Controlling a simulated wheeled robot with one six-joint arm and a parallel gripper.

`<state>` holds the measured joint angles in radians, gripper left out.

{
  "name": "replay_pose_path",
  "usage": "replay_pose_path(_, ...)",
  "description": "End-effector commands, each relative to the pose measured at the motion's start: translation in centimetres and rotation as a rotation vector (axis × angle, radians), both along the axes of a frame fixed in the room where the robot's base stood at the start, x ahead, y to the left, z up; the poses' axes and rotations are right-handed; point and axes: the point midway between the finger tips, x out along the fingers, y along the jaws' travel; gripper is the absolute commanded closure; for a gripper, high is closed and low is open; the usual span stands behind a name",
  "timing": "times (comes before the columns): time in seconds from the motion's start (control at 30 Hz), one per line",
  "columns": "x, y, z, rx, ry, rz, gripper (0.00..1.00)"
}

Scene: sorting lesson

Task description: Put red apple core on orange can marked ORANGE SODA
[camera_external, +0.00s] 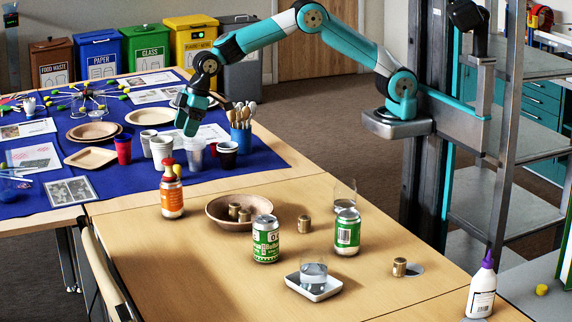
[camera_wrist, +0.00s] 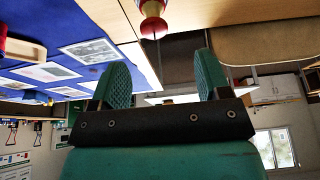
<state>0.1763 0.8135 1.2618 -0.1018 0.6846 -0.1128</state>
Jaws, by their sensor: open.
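The orange can (camera_external: 172,200), with a white label whose words are too small to read, stands upright on the wooden table at left. The red apple core (camera_external: 168,163), red at its ends with a paler middle, is on top of the can and appears to rest on it. In the wrist view the apple core (camera_wrist: 153,26) shows at the top edge, beyond the fingertips. My gripper (camera_external: 188,122) is above and slightly right of the core, apart from it. In the wrist view its two teal fingers (camera_wrist: 163,78) are spread with nothing between them.
Two green cans (camera_external: 266,243) (camera_external: 347,234), a wooden bowl (camera_external: 216,213) with small brown cylinders and a glass on a white dish (camera_external: 301,289) stand to the right. Cups (camera_external: 162,152) and plates crowd the blue cloth (camera_external: 110,187) behind. The front left of the table is clear.

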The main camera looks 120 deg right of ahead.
Motion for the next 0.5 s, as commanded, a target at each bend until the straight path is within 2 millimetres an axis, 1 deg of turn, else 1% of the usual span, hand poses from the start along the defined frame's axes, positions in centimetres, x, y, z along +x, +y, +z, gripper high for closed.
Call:
replay_pose_path(0.03,-0.9,1.6,1.3,0.007,0.001,0.027,0.3)
replay_pose_path(0.07,-1.7,2.8,2.1,0.014,0.006,0.047,0.3)
replay_pose_path(0.17,-6.2,8.0,5.1,0.047,0.033,0.137,0.3)
replay_pose_path(0.2,-8.7,10.3,6.4,0.064,0.047,0.182,0.3)
replay_pose_path(0.27,-13.1,13.7,8.0,0.087,0.072,0.252,0.3)
replay_pose_path(0.3,-16.3,15.6,8.8,0.104,0.089,0.298,0.3)
replay_pose_path(0.37,-21.4,18.2,9.7,0.127,0.115,0.365,0.3)
replay_pose_path(0.4,-24.8,19.6,10.1,0.142,0.132,0.41,0.3)
replay_pose_path(0.47,-29.8,21.2,10.3,0.162,0.159,0.47,0.3)
replay_pose_path(0.5,-32.9,22.0,10.3,0.174,0.176,0.506,0.3)
